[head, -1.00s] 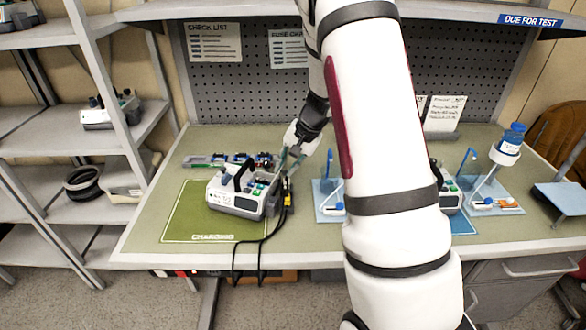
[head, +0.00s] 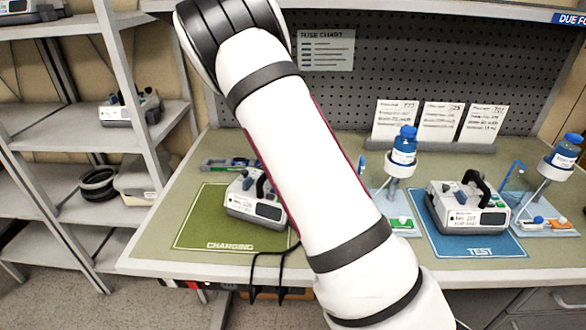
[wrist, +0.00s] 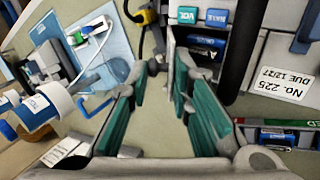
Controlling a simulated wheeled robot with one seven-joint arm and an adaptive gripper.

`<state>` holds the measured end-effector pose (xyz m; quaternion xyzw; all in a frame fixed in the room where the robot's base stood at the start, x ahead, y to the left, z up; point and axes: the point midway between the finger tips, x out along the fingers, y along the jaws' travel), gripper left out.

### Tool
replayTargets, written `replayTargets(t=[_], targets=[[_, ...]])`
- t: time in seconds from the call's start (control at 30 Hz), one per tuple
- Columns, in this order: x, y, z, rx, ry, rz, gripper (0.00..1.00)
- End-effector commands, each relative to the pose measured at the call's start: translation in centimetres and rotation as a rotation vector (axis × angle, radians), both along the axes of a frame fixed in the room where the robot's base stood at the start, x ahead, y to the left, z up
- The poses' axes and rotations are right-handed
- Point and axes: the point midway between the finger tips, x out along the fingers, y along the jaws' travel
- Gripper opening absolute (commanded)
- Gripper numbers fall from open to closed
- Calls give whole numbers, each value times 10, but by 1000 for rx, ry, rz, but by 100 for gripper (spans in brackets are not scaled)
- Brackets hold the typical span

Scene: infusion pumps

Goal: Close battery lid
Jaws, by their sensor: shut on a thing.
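An infusion pump (head: 258,208) stands on the green charging mat in the head view, partly hidden behind my arm. In the wrist view its pale body (wrist: 281,83) is at the right, with a "No. 225" label and coloured keys. My gripper (wrist: 165,68), with teal finger pads, is beside the pump. A thin grey edge (wrist: 169,42) runs up from between the fingertips and looks like the battery lid; my gripper appears shut on it. How far the lid is open cannot be told. My arm hides the gripper in the head view.
A second pump (head: 466,212) stands on the blue test mat (head: 430,240). Blue bottles on stands (head: 403,150) are beside it. A battery tray (head: 222,164) lies behind the charging mat. A dark cable (head: 268,253) hangs over the bench's front edge.

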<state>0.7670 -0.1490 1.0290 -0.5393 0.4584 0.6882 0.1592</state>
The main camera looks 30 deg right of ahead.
Motion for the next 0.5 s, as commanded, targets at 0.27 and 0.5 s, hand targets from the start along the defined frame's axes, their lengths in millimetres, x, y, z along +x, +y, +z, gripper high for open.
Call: replayTargets(t=[0.27,0.5], targets=[[9,5,-6,-76,102,2,0],[10,7,-6,-99,135,0,0]])
